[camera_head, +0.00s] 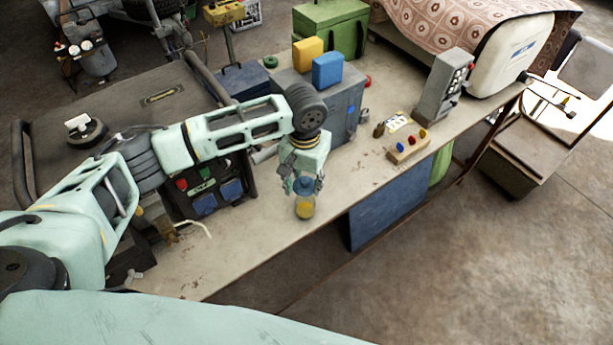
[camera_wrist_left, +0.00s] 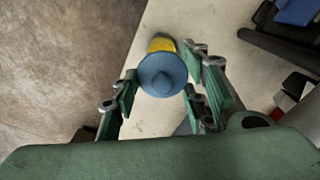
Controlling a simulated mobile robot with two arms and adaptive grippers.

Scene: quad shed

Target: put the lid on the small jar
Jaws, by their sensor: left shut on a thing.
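The small jar (camera_head: 305,207) is glassy with yellow contents and stands near the front edge of the table. In the left wrist view its yellow side (camera_wrist_left: 161,45) shows just past the lid. The blue round lid (camera_head: 304,186) with a central knob is between the fingers of my left gripper (camera_head: 304,184). The lid also fills the middle of the left wrist view (camera_wrist_left: 162,74). My left gripper is shut on the lid, at the top of the jar. I cannot tell whether the lid touches the jar rim. My right gripper is not in view.
A grey box (camera_head: 343,108) with a yellow and a blue block (camera_head: 327,70) on top stands behind the jar. A dark case with coloured parts (camera_head: 205,190) is to the left. The tabletop (camera_head: 255,228) left of the jar is mostly clear; the front edge is close.

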